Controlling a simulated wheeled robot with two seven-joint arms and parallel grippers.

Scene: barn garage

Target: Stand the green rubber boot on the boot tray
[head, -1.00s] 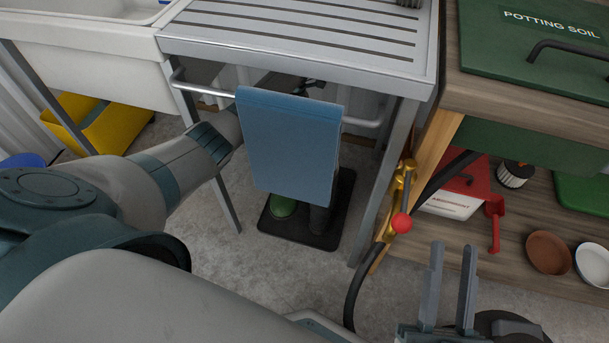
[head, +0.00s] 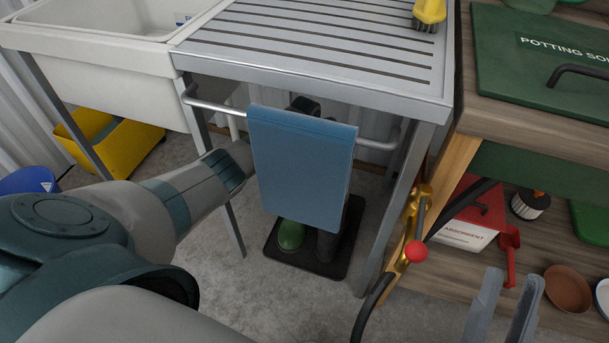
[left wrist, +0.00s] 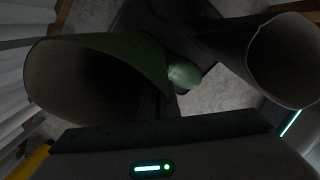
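The green rubber boot shows its toe (head: 291,235) on the dark boot tray (head: 322,268), below the hanging blue towel (head: 302,168); the towel hides its shaft. In the left wrist view the boot's wide opening (left wrist: 95,75) faces the camera, and its rounded toe points away. A dark boot (left wrist: 285,60) stands to its right. My left arm reaches behind the towel, which hides its gripper in the head view. In the wrist view the gripper's dark body (left wrist: 160,135) is close to the green boot; its finger gap is unclear. My right gripper (head: 506,308) is open and empty.
The tray lies on concrete under a slatted metal bench (head: 320,45) with thin legs and a towel rail (head: 215,104). A wooden shelf unit (head: 500,130) with a brass, red-knobbed tap (head: 417,252) stands at right. A yellow bin (head: 115,140) is at left.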

